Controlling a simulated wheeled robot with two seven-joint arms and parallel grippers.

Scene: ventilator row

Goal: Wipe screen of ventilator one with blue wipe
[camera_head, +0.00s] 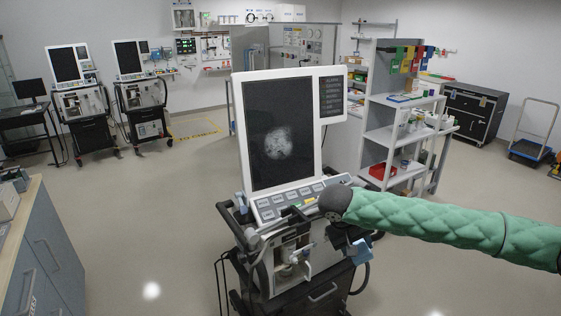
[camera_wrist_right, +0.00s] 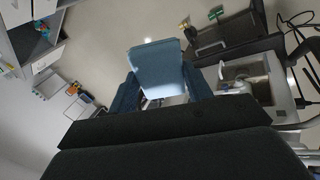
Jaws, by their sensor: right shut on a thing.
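A ventilator stands close in front of me in the head view. Its large dark screen (camera_head: 279,130) faces me and carries a whitish, cloudy smudge (camera_head: 279,143) near its middle. My right gripper (camera_head: 354,243) is low at the right side of this ventilator, below the screen and apart from it. It is shut on a blue wipe (camera_head: 362,251). In the right wrist view the blue wipe (camera_wrist_right: 157,68) sits between the fingertips of the gripper (camera_wrist_right: 158,92). My left gripper is not in view.
Two similar ventilators (camera_head: 68,65) (camera_head: 130,62) stand at the back left by a small desk (camera_head: 22,112). A blue-grey cabinet (camera_head: 55,262) is at the near left. A shelf unit (camera_head: 392,135) stands behind on the right. Open floor lies around the near ventilator.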

